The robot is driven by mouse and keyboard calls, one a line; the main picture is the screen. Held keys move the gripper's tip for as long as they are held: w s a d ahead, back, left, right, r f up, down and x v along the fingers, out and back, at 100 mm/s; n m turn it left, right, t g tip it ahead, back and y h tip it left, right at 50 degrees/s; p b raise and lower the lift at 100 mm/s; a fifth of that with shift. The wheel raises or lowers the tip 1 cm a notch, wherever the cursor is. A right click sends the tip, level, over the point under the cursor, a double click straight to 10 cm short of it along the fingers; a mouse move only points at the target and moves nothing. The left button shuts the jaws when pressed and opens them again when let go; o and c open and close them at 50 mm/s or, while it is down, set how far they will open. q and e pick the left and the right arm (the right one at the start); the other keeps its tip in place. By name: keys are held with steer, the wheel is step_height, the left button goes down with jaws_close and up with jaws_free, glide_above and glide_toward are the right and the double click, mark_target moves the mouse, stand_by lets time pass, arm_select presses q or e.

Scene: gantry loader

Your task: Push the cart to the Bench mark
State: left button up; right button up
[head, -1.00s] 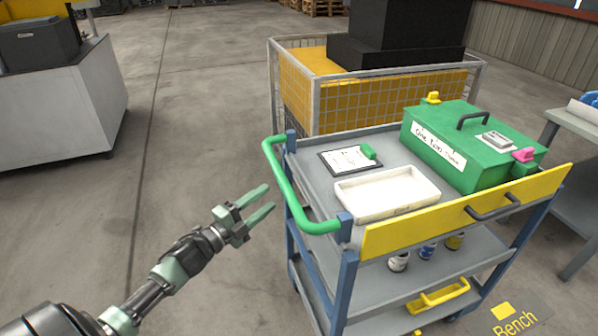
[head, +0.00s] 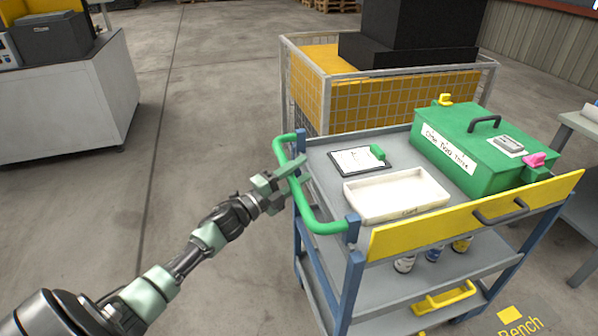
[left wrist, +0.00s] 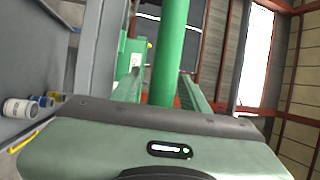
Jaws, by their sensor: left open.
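The cart (head: 330,180) is a grey shelved trolley with blue posts and a yellow front panel (head: 470,216). Its green push handle (head: 322,226) is on its left end. My left gripper (head: 291,171) is open at the handle, its fingers to either side of the green bar; the handle also shows between the fingers in the left wrist view (left wrist: 168,60). I cannot tell whether they touch. The yellow Bench mark (head: 510,315) with its lettering is on the floor at the lower right, just beyond the cart. My right gripper is out of view.
On the cart are a green box (head: 450,150), a white tray (head: 362,204) and a clipboard (head: 350,162), with cans below. A wire cage (head: 310,95) stands close behind. A grey bench (head: 575,170) is at the right.

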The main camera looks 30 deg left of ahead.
arm_select(q)
jaws_close()
stand_by(1.4)
